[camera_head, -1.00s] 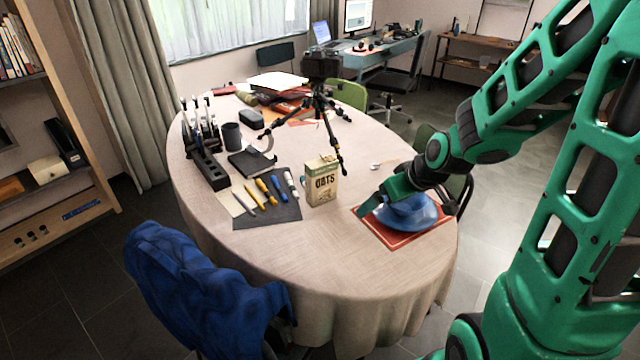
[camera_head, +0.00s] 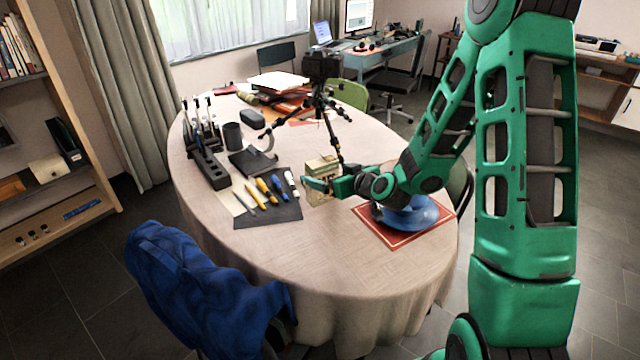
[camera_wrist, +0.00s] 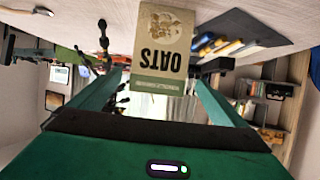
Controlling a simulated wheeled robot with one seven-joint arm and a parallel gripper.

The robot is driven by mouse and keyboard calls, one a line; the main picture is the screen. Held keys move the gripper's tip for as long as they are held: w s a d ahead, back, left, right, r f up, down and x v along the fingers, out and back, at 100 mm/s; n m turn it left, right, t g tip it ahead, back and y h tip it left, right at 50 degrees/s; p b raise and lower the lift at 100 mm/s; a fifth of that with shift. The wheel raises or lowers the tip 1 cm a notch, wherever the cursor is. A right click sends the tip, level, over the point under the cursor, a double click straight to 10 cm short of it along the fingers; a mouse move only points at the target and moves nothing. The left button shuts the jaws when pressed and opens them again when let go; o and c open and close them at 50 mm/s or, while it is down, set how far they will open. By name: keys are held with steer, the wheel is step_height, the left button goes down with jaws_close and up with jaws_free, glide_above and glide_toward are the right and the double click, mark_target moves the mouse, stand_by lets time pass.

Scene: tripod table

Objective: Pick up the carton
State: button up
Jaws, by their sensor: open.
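The oats carton (camera_head: 322,168) stands upright on the round table, beside the dark mat with pens. My gripper (camera_head: 322,186) is in front of it in the head view and hides part of its face. In the wrist view the carton (camera_wrist: 161,48) appears upside down, its "OATS" lettering facing the camera. There my gripper (camera_wrist: 157,80) is open, with one finger on each side of the carton's top end. I cannot tell whether the fingers touch it.
A blue bowl-like object (camera_head: 410,214) sits on a red mat (camera_head: 393,240) under my arm. A tripod (camera_head: 322,100) stands behind the carton. The dark mat (camera_head: 268,213) with several pens lies left of it. The tablecloth in front is clear.

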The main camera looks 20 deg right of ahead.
mark_target(326, 173)
steer(key=shift+x, duration=3)
steer(key=shift+d, duration=0.1)
steer(key=c, duration=1.4)
